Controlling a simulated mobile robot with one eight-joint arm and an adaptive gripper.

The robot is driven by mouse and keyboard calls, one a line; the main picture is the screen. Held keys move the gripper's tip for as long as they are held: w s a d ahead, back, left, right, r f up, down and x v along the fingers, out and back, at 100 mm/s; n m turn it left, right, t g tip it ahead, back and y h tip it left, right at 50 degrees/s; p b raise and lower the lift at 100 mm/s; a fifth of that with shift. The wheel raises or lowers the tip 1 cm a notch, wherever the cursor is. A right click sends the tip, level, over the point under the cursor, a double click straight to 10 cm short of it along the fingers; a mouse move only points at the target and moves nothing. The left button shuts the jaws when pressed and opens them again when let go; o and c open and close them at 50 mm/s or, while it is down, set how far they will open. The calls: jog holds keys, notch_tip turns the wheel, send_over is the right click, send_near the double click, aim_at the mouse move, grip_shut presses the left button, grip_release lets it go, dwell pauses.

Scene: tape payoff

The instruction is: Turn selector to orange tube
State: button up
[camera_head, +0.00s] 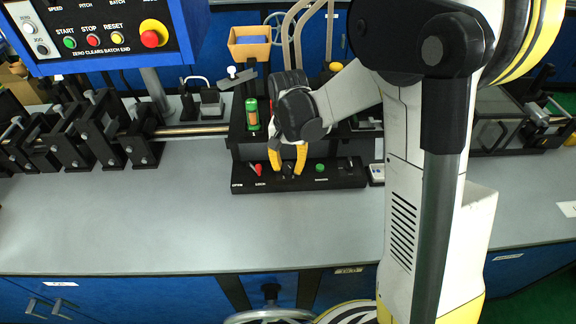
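A black control panel (340,180) sits at the front of a black machine block on the grey bench. It carries a red switch (257,169) on the left and a green button (320,168) on the right. My gripper (288,168) is over the panel, pointing down, with its two yellow fingers apart. A small dark knob, seemingly the selector (288,171), shows between the fingertips; I cannot tell whether they touch it, nor where it points. A green tube (252,113) stands on the block left of my gripper. I cannot make out an orange tube.
A blue control box (100,40) with several buttons hangs at upper left. Black clamp stands (100,130) line a rail at left. An orange-tan bin (250,43) is behind. The bench front (180,220) is clear. My arm hides much of the right side.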

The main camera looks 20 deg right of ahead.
grip_shut()
jog(key=shift+n, duration=0.3)
jog(key=n, duration=1.1)
jog(key=shift+n, duration=0.3)
dwell(0.3)
jog(key=o, duration=0.6)
grip_release()
